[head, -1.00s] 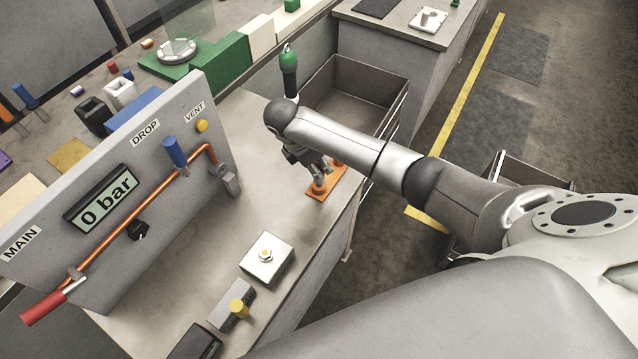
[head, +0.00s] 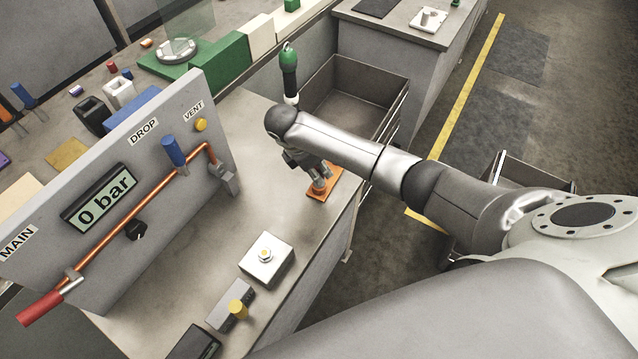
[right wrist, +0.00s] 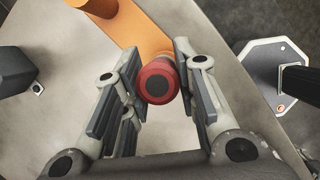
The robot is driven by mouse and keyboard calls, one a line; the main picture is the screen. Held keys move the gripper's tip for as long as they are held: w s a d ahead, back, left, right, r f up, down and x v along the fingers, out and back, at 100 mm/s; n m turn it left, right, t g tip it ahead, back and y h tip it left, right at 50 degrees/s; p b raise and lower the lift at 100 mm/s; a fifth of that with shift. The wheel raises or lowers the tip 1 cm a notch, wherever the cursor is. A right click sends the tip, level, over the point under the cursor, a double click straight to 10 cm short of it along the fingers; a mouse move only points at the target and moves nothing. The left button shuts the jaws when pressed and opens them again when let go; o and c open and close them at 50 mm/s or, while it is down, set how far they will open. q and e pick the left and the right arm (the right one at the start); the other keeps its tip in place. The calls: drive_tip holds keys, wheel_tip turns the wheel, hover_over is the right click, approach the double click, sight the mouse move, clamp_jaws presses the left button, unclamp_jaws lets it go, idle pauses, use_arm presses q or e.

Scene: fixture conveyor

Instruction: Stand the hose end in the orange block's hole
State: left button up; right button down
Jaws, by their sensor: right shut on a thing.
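The orange block (head: 314,195) lies flat near the right edge of the bench in the head view. It shows at the top of the right wrist view (right wrist: 143,33), with a raised orange round part at its far end. My right gripper (head: 320,180) is over the block, pointing down. In the wrist view its fingers close on a red round piece with a dark centre, seen end-on, which I take to be the hose end (right wrist: 158,82). This piece overlaps the block's near end; its lower end and the hole are hidden. My left gripper is out of view.
A grey panel (head: 160,245) with a copper pipe, levers and a "0 bar" display stands to the left. A white box with a button (head: 266,258) sits nearer me. A grey open bin (head: 345,105) is behind my right arm. Bare bench lies between panel and block.

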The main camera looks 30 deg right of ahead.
drive_tip(key=shift+f, duration=0.3)
idle(0.5)
drive_tip(key=c, duration=1.1)
unclamp_jaws()
drive_tip(key=shift+r, duration=0.15)
drive_tip(key=shift+v, duration=5.85)
drive_tip(key=shift+a, duration=0.1)
